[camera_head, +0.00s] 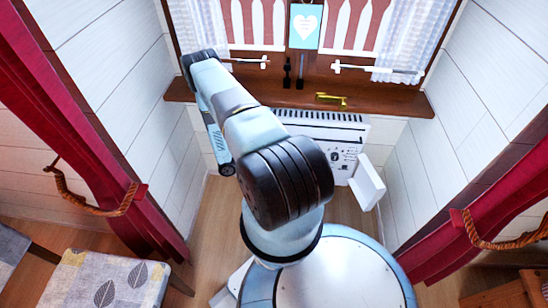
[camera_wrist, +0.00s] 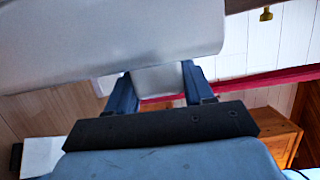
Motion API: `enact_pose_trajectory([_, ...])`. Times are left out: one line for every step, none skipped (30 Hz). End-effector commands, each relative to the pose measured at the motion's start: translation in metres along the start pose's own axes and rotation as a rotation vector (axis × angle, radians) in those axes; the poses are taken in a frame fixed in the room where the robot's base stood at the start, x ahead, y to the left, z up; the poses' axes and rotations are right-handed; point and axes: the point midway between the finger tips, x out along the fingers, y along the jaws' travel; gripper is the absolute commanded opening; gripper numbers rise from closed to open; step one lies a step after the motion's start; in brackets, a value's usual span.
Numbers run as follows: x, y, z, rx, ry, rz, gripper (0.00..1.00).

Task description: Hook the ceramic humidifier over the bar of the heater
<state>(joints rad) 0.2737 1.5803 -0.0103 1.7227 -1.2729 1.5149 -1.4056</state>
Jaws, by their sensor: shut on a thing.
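The white ceramic humidifier (camera_wrist: 90,35) fills the upper left of the wrist view, very close to the camera. My gripper (camera_wrist: 155,80) has its two blue fingers closed on a narrower pale part of it. In the head view, a tilted white block right of my arm looks like the humidifier (camera_head: 368,182); my gripper is hidden behind my arm there. The white heater (camera_head: 325,118), with dark top slots and a front panel, stands under the window sill. The block overlaps the heater's right side in the picture; I cannot tell if they touch. I cannot make out the bar.
A wooden sill (camera_head: 390,101) overhangs the heater, with a brass piece (camera_head: 331,100) on it. White plank walls close in the niche. Red curtains hang left (camera_head: 105,150) and right (camera_head: 480,205). A patterned cushioned seat (camera_head: 110,280) stands at lower left. Bare floor shows before the heater.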

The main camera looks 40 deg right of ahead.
Motion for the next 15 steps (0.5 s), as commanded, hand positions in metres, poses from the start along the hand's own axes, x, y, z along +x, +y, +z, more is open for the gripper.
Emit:
enact_pose_trajectory([0.0002,-0.0006,0.0003,0.001,0.0,-0.001,0.0])
enact_pose_trajectory([0.0002,-0.0006,0.0003,0.001,0.0,-0.001,0.0])
enact_pose_trajectory([0.0002,-0.0006,0.0003,0.001,0.0,-0.002,0.0])
enact_pose_trajectory([0.0001,-0.0006,0.0003,0.001,0.0,-0.001,0.0])
enact_pose_trajectory([0.0002,-0.0006,0.0003,0.001,0.0,-0.001,0.0])
enact_pose_trajectory([0.0002,-0.0006,0.0003,0.001,0.0,-0.001,0.0])
enact_pose_trajectory([0.0002,-0.0006,0.0003,0.001,0.0,-0.001,0.0])
enact_pose_trajectory([0.0001,-0.0006,0.0003,0.001,0.0,-0.001,0.0])
enact_pose_trajectory([0.0001,-0.0006,0.0003,0.001,0.0,-0.001,0.56])
enact_pose_trajectory([0.0001,-0.0006,0.0003,0.001,0.0,-0.001,0.59])
enact_pose_trajectory([0.0001,-0.0006,0.0003,0.001,0.0,-0.001,0.62])
enact_pose_trajectory([0.0001,-0.0005,0.0002,0.001,0.0,-0.001,0.66])
enact_pose_trajectory([0.0001,-0.0005,0.0002,0.001,0.0,-0.001,0.68])
enact_pose_trajectory([0.0001,-0.0004,0.0002,0.001,0.0,-0.001,0.71])
enact_pose_trajectory([0.0,-0.0004,0.0001,0.0,0.0,-0.001,0.75])
